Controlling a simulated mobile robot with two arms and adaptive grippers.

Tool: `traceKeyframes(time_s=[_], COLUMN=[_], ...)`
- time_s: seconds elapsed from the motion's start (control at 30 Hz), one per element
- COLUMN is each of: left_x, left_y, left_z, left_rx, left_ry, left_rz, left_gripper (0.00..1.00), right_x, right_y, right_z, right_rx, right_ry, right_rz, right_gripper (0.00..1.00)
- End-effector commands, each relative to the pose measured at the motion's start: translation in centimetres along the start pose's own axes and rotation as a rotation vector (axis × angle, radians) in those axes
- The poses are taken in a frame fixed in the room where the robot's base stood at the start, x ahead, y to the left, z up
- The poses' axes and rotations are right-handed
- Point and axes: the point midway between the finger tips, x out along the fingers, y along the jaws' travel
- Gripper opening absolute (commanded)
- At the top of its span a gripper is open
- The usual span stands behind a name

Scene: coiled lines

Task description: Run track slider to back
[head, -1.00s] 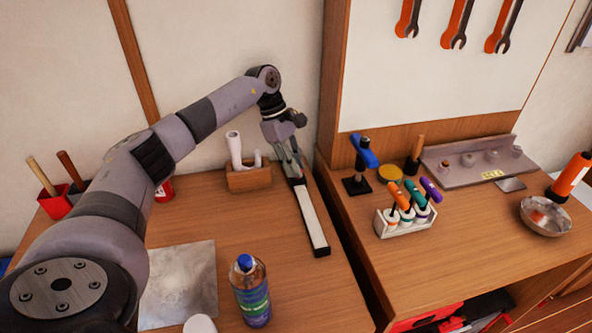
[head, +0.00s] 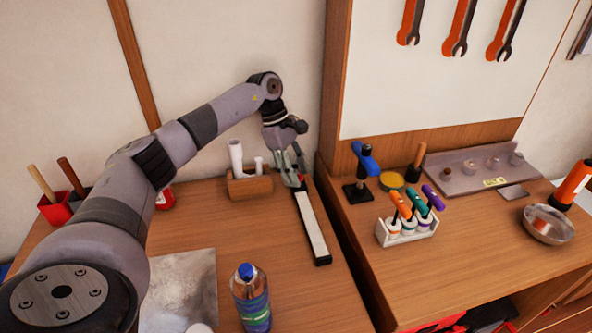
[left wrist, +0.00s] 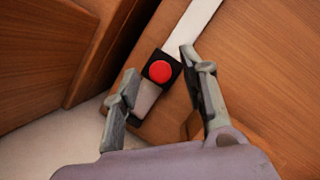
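The track (head: 313,228) is a long white strip with dark ends, lying on the left wooden bench near its right edge. The track slider (left wrist: 160,69) is a small black block with a round red button, close to the track's back end in the left wrist view. My left gripper (head: 296,184) is over the back part of the track, pointing down. In the left wrist view my left gripper (left wrist: 158,64) is open, one finger on each side of the slider; contact is not clear. In the head view the fingers mostly hide the slider. My right gripper is not in view.
A wooden holder with white pieces (head: 249,186) stands left of the gripper. A bottle (head: 251,298) and a metal plate (head: 180,288) are nearer the front. A gap separates this bench from the right one, which holds a screwdriver rack (head: 406,232).

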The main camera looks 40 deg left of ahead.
Motion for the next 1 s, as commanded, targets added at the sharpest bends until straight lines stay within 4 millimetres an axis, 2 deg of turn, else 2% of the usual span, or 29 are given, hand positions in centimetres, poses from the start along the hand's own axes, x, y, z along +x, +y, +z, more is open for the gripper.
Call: traceKeyframes(time_s=[0.13, 0.23, 0.5, 0.63, 0.8, 1.0], left_x=[-0.4, -1.5, -6.3, -8.1, -9.1, -9.2], left_y=[0.0, 0.1, 0.1, 0.1, 0.0, 0.0], left_z=[0.2, 0.6, 2.6, 3.4, 3.8, 3.8], left_rx=[0.001, 0.002, 0.001, 0.001, 0.000, 0.000], left_ry=[0.000, 0.000, 0.000, -0.001, 0.000, 0.000], left_rz=[0.002, 0.003, 0.003, 0.002, 0.000, 0.000], left_gripper=[0.39, 0.39, 0.39, 0.39, 0.39, 0.39], right_x=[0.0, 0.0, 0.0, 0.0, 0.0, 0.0], right_y=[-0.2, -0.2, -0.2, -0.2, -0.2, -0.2], right_z=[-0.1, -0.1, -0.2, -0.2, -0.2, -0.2], right_rx=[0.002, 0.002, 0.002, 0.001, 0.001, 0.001], right_ry=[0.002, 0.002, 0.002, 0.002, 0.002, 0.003], right_rz=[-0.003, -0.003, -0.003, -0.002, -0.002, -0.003], right_gripper=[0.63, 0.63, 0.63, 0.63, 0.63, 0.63])
